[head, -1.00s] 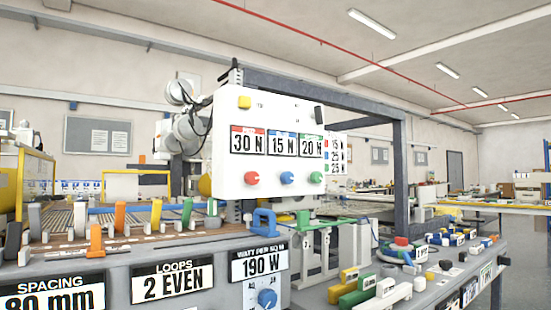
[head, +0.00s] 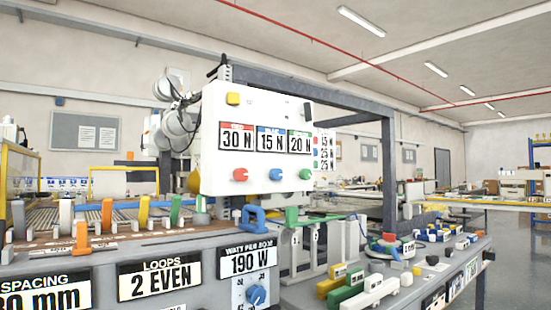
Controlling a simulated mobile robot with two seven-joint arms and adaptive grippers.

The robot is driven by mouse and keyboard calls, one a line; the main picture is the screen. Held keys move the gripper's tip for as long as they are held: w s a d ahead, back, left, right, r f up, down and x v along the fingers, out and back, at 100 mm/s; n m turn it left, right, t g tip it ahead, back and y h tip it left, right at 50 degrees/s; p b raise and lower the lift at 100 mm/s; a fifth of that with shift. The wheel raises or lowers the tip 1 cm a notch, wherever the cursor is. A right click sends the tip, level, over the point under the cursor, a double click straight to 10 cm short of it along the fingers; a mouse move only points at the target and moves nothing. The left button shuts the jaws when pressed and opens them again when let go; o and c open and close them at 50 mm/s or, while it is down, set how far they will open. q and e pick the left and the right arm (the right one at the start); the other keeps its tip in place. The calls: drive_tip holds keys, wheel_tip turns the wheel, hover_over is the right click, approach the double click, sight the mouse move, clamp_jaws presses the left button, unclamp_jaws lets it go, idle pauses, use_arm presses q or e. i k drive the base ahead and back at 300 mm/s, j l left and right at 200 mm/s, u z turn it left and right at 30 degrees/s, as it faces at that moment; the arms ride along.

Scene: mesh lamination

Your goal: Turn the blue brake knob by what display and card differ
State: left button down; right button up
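The white brake panel (head: 217,170) carries three displays: red 30 N (head: 236,138), blue 15 N (head: 270,140) and green 20 N (head: 300,142). Below them sit a red knob (head: 240,174), the blue brake knob (head: 276,174) and a green knob (head: 306,174). The card (head: 326,153) at the panel's right edge has red, blue and green marks. Its small print seems to read 15 N, 25 N and 25 N from top to bottom. Neither of my grippers is in view.
A second blue knob (head: 257,295) sits under the 190 W display (head: 249,262) on the grey front console. Blue, green and white clamps stand below the panel. Yellow, green and white blocks (head: 345,290) lie on the right bench. A dark frame post (head: 389,180) stands right of the panel.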

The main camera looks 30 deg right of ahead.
sight(274, 174)
drive_tip(key=z, duration=1.35)
